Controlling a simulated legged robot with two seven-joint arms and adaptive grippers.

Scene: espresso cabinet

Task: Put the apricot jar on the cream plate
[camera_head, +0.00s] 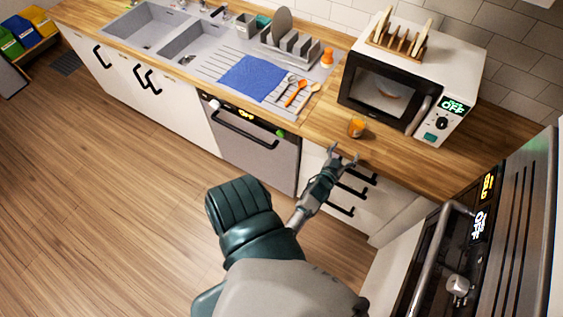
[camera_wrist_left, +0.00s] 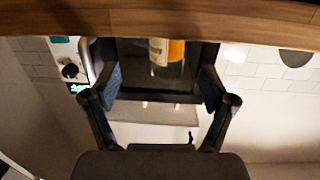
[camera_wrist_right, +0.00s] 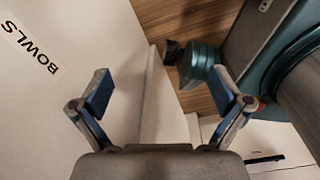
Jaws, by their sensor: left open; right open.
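The apricot jar (camera_head: 357,127), a small orange jar, stands on the wooden counter in front of the microwave. It also shows in the left wrist view (camera_wrist_left: 168,52), between the fingers and beyond them, partly cut off by the counter edge. My left gripper (camera_head: 343,153) is open and empty at the counter's front edge, just short of the jar and not touching it. In the right wrist view my right gripper (camera_wrist_right: 165,88) is open and empty, facing a pale panel. I cannot make out a cream plate for sure in any view.
The microwave (camera_head: 388,92) stands behind the jar, with a wooden rack (camera_head: 398,42) on top. A blue cloth (camera_head: 252,78), utensils and a dish rack (camera_head: 292,45) are left of it. The oven (camera_head: 470,235) is at right. A panel labelled BOWLS (camera_wrist_right: 30,48) is near my right gripper.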

